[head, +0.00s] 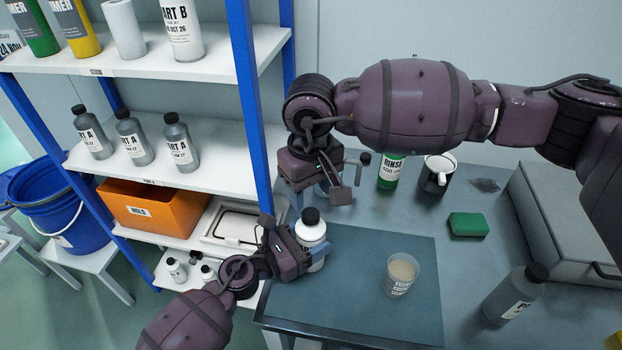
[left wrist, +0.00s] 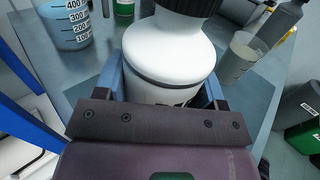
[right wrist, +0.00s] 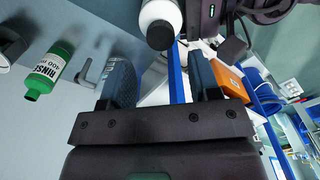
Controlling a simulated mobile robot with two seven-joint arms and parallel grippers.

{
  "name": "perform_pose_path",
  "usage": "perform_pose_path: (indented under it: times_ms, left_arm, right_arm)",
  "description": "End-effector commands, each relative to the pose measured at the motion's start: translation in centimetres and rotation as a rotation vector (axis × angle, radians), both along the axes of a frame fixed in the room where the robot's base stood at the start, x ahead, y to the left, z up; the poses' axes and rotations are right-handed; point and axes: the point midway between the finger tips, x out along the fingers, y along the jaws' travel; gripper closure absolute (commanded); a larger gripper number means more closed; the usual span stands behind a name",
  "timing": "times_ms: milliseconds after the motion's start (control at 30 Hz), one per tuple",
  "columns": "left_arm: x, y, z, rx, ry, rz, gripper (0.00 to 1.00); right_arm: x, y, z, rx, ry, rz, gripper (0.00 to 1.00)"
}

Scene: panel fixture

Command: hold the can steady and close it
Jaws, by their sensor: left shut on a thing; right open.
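The can is a white bottle (head: 312,232) with a black cap (head: 310,215) on its top. It stands upright at the left edge of the dark mat. My left gripper (head: 309,250) is shut around its body; in the left wrist view the white body (left wrist: 172,50) sits between both fingers, and the cap (left wrist: 190,5) is cut off by the frame's top. My right gripper (head: 314,194) is open and empty, just above and behind the cap. In the right wrist view the cap (right wrist: 160,36) shows beyond the open fingers (right wrist: 160,82). How tightly the cap sits cannot be told.
A shelf with bottles and an orange bin (head: 155,208) stands left. The mat's middle (head: 350,290) is clear.

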Motion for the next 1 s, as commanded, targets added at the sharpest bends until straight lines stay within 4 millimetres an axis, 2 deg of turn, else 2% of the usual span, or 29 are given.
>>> perform_pose_path:
  times_ms: [200,400,833,1000]
  left_arm:
    - [0.0,0.0,0.0,0.000,0.000,0.000,1.00]
    - [0.0,0.0,0.0,0.000,0.000,0.000,1.00]
    - [0.0,0.0,0.0,0.000,0.000,0.000,1.00]
    - [0.0,0.0,0.0,0.000,0.000,0.000,1.00]
  right_arm:
    - [-0.1,0.0,-3.2,-0.001,0.003,-0.001,0.44]
    - [0.0,0.0,-5.1,0.000,0.002,-0.002,0.44]
    - [0.0,0.0,-5.8,0.000,0.000,-0.001,0.44]
    - [0.0,0.0,-5.8,0.000,0.000,-0.001,0.68]
